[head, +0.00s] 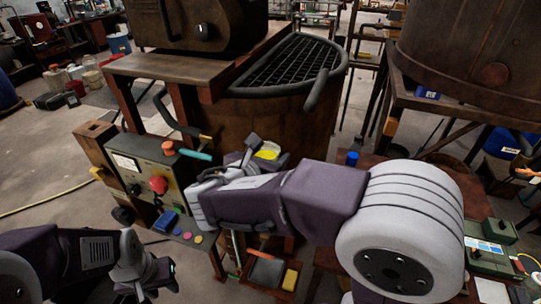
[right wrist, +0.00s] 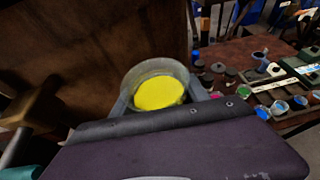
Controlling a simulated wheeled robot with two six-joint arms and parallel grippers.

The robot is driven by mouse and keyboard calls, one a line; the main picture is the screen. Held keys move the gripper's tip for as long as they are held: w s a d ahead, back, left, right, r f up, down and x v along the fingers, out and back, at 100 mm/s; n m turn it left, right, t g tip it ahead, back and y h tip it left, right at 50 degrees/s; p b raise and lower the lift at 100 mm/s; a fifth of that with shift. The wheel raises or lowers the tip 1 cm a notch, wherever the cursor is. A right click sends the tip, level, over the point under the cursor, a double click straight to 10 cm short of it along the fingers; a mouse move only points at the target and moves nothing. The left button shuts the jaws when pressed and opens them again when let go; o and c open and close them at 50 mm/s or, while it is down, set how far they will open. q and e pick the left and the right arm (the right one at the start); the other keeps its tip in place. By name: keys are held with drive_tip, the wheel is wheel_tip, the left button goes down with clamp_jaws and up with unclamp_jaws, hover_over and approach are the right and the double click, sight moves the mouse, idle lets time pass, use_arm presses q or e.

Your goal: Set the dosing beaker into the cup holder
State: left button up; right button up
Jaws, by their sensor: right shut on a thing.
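The dosing beaker (right wrist: 155,77) is a grey cup with bright yellow contents. In the head view its yellow contents (head: 268,152) show just beyond my right gripper (head: 250,158), in front of the brown vat. In the right wrist view, my right gripper's fingers (right wrist: 160,103) are on either side of the beaker, shut on it. The beaker looks roughly upright and is held up in the air. My left gripper (head: 160,278) is low at the lower left, away from the beaker; its jaw gap is unclear. I cannot make out the cup holder; my right arm hides part of the bench.
A brown vat (head: 270,115) with a grated top stands behind the beaker. A control box (head: 150,170) with a red knob is to the left, with a teal-handled lever (head: 195,154) beside it. Small coloured pots (right wrist: 280,107) stand on a bench at right.

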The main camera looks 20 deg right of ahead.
drive_tip(key=shift+f+b, duration=0.45)
drive_tip(key=shift+f, duration=0.25)
drive_tip(key=o, duration=1.6)
drive_tip(key=shift+o, duration=0.2)
drive_tip(key=v, duration=0.9)
